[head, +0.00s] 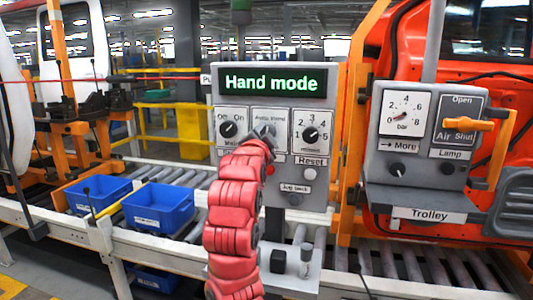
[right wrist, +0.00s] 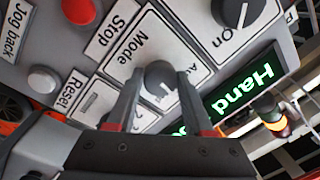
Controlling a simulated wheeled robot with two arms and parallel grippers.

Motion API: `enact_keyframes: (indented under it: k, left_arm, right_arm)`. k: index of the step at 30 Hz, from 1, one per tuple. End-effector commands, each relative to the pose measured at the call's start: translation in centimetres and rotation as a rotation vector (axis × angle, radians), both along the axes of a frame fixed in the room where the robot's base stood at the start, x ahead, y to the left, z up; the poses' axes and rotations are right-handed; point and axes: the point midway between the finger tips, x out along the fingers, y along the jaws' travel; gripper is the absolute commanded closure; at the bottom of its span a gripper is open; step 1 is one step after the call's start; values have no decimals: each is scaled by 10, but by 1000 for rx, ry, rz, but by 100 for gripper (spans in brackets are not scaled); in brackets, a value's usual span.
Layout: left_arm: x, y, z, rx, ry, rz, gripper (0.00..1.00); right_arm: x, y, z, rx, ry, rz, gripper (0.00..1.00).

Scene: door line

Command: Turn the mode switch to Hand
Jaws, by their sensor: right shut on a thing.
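The grey control panel (head: 335,180) carries a display (head: 272,84) reading "Hand mode" in green. The mode switch (right wrist: 160,76) is a round grey knob on a white plate marked "Mode", with an "Auto Hand" label (head: 270,115) seen in the head view. My right gripper (head: 266,136) is at this knob. In the right wrist view its two fingers (right wrist: 160,90) stand on either side of the knob, shut on it. The fingers and arm partly hide the knob, so its pointer is hard to read. My left gripper is not in view.
A black main knob (head: 228,129) sits left of the switch and a numbered dial (head: 311,135) right of it. Below are a red button (right wrist: 79,11) and a white Reset button (head: 309,174). The Trolley box (head: 415,150) stands right; blue bins (head: 160,207) sit left.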

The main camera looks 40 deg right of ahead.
Motion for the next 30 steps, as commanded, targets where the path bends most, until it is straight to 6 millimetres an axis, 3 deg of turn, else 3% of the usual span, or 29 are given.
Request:
enact_keyframes:
  k: [1,3,12,30]
  left_arm:
    - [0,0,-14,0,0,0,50]
    - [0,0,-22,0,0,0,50]
    - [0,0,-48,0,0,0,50]
    - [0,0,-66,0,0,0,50]
  right_arm:
    - [0,0,-6,26,-35,-1,100]
    - [0,0,-6,69,-85,-1,100]
    - [1,1,-4,235,-276,0,100]
    - [1,1,-1,380,-446,0,100]
